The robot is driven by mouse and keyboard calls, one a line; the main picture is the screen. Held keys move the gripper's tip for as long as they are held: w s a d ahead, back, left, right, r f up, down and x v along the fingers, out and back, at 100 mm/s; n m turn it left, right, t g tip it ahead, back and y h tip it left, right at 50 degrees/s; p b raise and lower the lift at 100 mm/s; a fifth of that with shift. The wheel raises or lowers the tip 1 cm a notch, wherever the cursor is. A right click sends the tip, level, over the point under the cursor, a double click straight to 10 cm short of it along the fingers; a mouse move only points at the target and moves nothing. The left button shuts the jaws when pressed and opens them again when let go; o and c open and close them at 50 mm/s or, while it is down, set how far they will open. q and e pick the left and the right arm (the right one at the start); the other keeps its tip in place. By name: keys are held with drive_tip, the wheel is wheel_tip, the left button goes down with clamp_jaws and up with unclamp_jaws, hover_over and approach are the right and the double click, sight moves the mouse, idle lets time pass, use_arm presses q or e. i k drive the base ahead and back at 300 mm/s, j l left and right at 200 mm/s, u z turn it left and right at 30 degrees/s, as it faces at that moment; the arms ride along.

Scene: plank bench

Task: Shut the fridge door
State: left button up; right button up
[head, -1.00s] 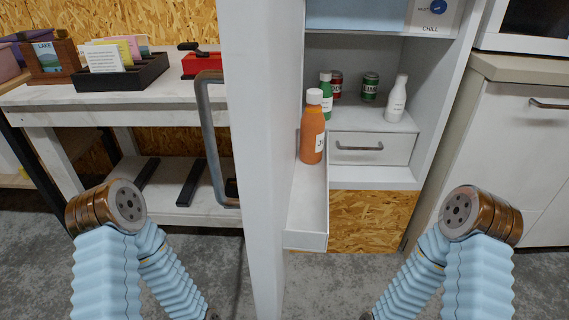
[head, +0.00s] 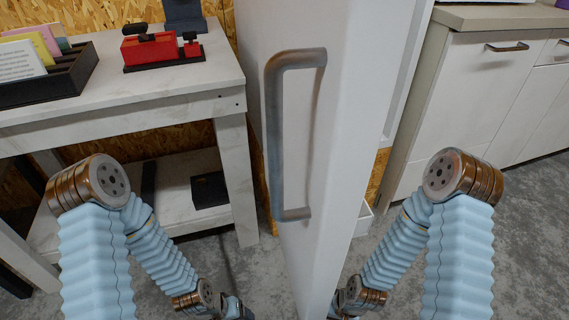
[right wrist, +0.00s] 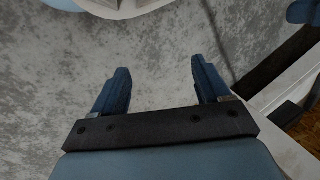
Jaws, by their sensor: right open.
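The white fridge door (head: 335,160) stands open, seen nearly edge-on in the middle of the head view. Its grey bar handle (head: 275,140) is on the face turned to the left. The door hides most of the fridge, and only a strip of the fridge (head: 402,85) shows to its right. My right gripper (right wrist: 157,82) is open and empty above the grey floor in the right wrist view, touching nothing. In the head view both my arms are bent low on either side of the door, and neither gripper's fingers can be made out there.
A white workbench (head: 190,87) stands at the left, holding a black card rack (head: 60,80) and a red tool (head: 160,47) on a black base. White cabinets (head: 485,100) stand at the right. Open grey floor (head: 395,235) lies right of the door.

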sight(328, 70)
drive_tip(key=k+j+z, duration=0.15)
drive_tip(key=k, duration=0.25)
drive_tip(key=k+j+z, duration=0.15)
drive_tip(key=k, duration=0.3)
drive_tip(key=k+u, duration=0.25)
drive_tip(key=i+l, duration=0.35)
